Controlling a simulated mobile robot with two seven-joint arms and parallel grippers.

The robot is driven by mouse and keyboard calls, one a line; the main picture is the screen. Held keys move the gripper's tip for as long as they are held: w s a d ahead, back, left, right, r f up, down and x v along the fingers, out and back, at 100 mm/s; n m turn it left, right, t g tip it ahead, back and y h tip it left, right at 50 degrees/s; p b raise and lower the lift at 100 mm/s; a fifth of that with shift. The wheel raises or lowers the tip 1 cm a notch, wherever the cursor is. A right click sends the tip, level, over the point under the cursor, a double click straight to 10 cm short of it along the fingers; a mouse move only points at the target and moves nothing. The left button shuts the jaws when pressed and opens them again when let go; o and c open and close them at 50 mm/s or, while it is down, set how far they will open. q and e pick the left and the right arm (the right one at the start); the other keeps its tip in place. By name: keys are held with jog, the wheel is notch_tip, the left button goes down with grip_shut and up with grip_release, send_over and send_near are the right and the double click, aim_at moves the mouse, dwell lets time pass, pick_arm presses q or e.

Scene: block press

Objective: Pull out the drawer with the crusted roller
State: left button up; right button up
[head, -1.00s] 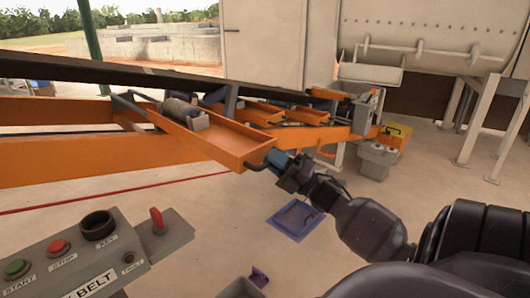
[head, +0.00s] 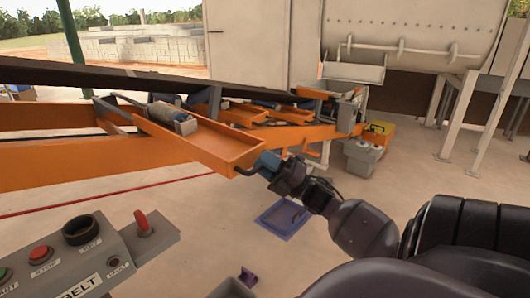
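The orange drawer (head: 205,148) juts out from the orange conveyor frame, below the dark belt. A grey-blue roller (head: 168,114) lies at its inner end, with a grey bracket beside it; its crust is too small to make out. A dark handle (head: 243,171) sticks out of the drawer's front. My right gripper (head: 267,164), with blue fingertips, is at this handle and appears shut on it. The exact contact is partly hidden by the fingers. My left gripper is out of view.
More orange drawers (head: 292,116) sit farther along the frame. A grey control panel (head: 85,262) with buttons and a red lever stands at the front left. A blue tray (head: 286,218) lies on the floor below my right arm.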

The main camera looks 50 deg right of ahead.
jog(key=b+v, duration=0.2)
jog(key=v, duration=0.9)
jog(key=shift+w, duration=0.1)
dwell(0.5)
jog(key=w+a+f+m+g+h, duration=0.25)
jog(key=f+m+g+h, duration=0.25)
jog(key=f+m+h, duration=1.15)
jog(key=s+a+f+m+g+y, duration=0.2)
jog(key=a+f, duration=0.4)
jog(key=a, duration=0.5)
jog(key=s+a+f+m+g+y, duration=0.3)
jog(key=a+f+m, duration=0.3)
jog(key=a, duration=0.6)
jog(key=shift+f+g+y, duration=0.3)
jog(key=shift+f+y, duration=0.2)
jog(key=shift+y, duration=0.25)
